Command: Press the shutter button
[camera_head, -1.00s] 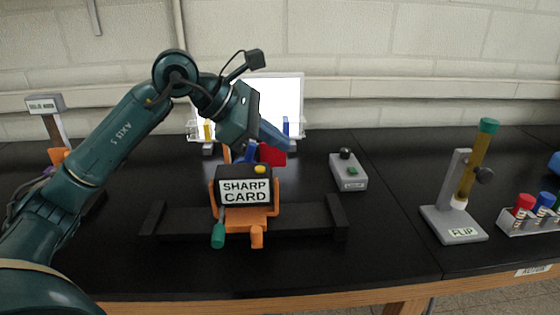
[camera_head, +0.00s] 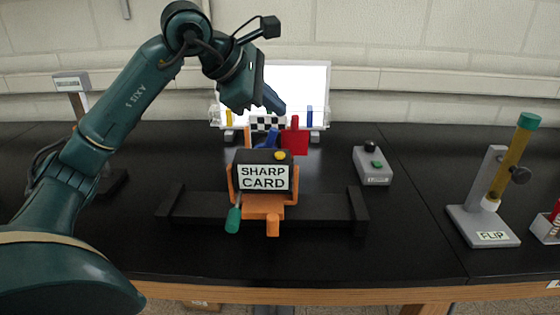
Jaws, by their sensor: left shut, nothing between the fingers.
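A black box labelled SHARP CARD (camera_head: 263,177) sits on an orange carriage (camera_head: 262,205) on a black rail. A yellow button (camera_head: 280,155) is on its top, right of the middle. A grey box (camera_head: 373,166) on the table to the right carries a green button (camera_head: 377,164) and a black knob. No label reading "shutter" is legible. My left gripper (camera_head: 277,106) is shut and empty. In the picture its tips are above the yellow button and apart from it. My right gripper is not in view.
Behind the black box are a checkered card (camera_head: 267,124), a red piece (camera_head: 295,140) and a bright white panel (camera_head: 303,88). A grey FLIP stand (camera_head: 484,225) with a tilted tube is at the right.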

